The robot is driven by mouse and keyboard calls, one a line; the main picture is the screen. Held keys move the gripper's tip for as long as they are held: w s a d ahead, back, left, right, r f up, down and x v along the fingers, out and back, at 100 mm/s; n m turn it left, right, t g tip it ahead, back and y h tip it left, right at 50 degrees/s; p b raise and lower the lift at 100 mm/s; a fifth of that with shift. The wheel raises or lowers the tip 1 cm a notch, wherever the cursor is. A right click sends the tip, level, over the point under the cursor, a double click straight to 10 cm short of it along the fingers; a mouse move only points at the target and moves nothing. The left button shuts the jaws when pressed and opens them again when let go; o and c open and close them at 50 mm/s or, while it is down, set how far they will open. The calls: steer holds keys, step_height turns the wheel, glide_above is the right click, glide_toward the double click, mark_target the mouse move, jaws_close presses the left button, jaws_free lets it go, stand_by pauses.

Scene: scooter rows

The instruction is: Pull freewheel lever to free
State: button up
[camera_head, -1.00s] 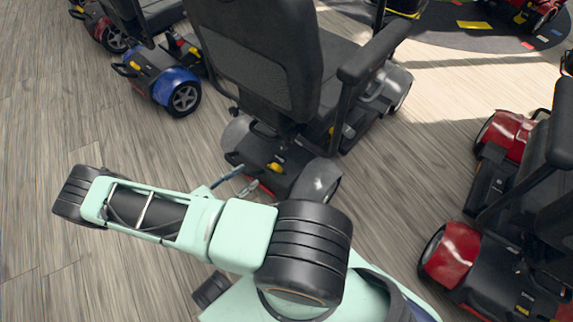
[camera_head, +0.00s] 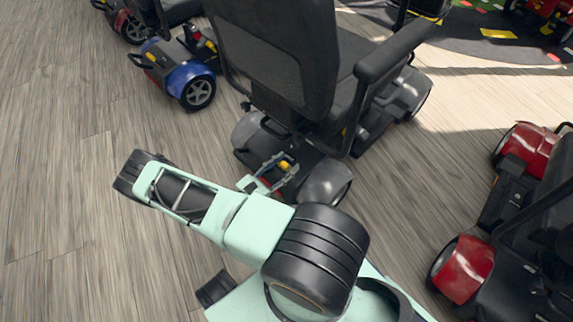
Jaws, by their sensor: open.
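The grey scooter (camera_head: 325,186) stands with its rear towards me, below a black seat (camera_head: 280,60). A small yellow lever (camera_head: 285,165) shows on its dark rear housing, between the two grey rear wheels. My gripper (camera_head: 282,164) is open, with its thin fingers over the rear housing at the yellow lever. The lever appears between or just beside the fingertips; I cannot tell whether they touch it. My arm hides part of the housing's lower left side.
A blue scooter (camera_head: 187,75) stands at the upper left. A red scooter (camera_head: 465,265) stands at the right. The grey scooter's armrest (camera_head: 395,50) juts out to the right. Wood floor is clear at the left.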

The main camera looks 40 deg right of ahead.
steer(key=shift+d, duration=0.4)
steer(key=shift+c, duration=0.4)
jaws_close()
